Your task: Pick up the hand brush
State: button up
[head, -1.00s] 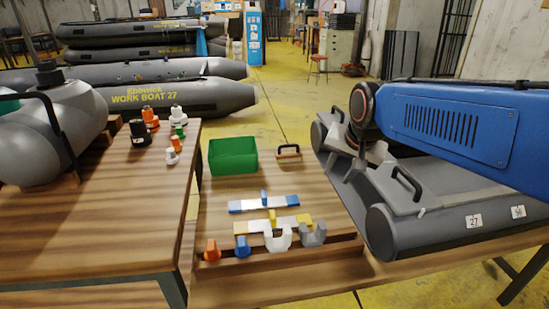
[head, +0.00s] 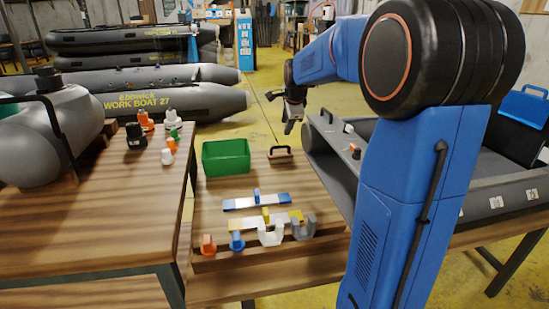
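The hand brush (head: 281,157) appears to be the small tan block with a dark arched handle. It lies on the wooden bench top just right of the green bin, towards the far edge. My gripper (head: 289,127) is small and dark in the head view, pointing down. In the picture it sits above the brush and slightly right of it, apart from it. Its fingers are too small and dark to show whether they are open. Nothing clear shows between them.
The green bin (head: 226,157) stands close left of the brush. Blue-white (head: 238,204) and yellow-white bars, clamp-like pieces and plugs lie nearer on the bench. Several valve-like fittings stand on the left table.

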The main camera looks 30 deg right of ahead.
jog(key=x, duration=1.1)
send_over(281, 155)
jog(key=shift+s+a+f, duration=0.1)
jog(key=shift+f, duration=1.1)
jog(key=shift+a+f, duration=0.1)
jog(key=shift+f, duration=1.05)
grip_shut()
